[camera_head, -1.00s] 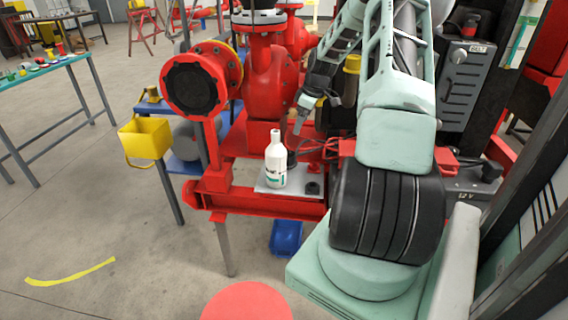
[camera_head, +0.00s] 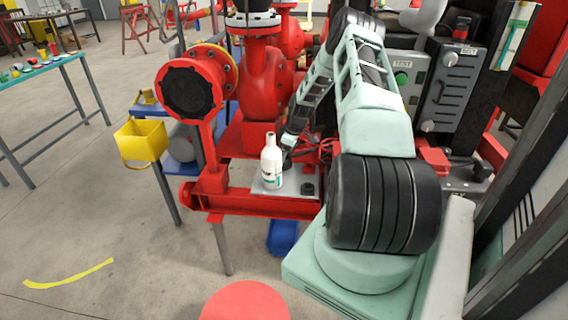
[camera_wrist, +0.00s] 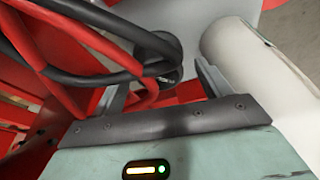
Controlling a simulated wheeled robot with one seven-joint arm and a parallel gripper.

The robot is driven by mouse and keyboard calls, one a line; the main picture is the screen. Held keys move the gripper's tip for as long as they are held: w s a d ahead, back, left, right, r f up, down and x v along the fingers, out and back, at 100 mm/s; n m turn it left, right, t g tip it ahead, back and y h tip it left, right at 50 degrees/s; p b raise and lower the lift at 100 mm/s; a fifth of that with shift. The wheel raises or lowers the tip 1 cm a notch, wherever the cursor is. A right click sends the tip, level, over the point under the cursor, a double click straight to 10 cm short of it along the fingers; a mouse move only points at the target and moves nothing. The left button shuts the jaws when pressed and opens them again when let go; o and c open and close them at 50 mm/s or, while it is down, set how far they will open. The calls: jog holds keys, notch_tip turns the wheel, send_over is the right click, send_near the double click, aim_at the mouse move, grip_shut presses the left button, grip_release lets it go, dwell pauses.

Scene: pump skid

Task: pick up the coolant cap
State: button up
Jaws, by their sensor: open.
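My gripper (camera_head: 287,156) points down just behind and right of the white bottle (camera_head: 271,168), which stands upright on a grey plate (camera_head: 262,187). In the wrist view my gripper (camera_wrist: 162,88) is open. A dark round piece (camera_wrist: 172,74), perhaps the coolant cap, shows beyond and between its fingers, partly covered by black and red cables. The bottle (camera_wrist: 258,68) is close beside the right finger. Contact cannot be told. Another small black round piece (camera_head: 307,189) sits at the plate's front right; I cannot tell which one is the coolant cap.
Red and black cables (camera_wrist: 85,45) run close to the left finger. The red pump (camera_head: 265,80) rises behind the plate, and a red beam (camera_head: 255,204) runs along its front. A yellow bin (camera_head: 140,140) hangs at the left. Control boxes (camera_head: 447,85) stand at the right.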

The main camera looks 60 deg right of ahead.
jog(key=shift+x, duration=1.15)
jog(key=c, duration=1.1)
jog(key=shift+o, duration=0.2)
notch_tip(320, 180, up, 10)
jog(key=shift+r+b, duration=0.1)
jog(key=shift+b, duration=0.7)
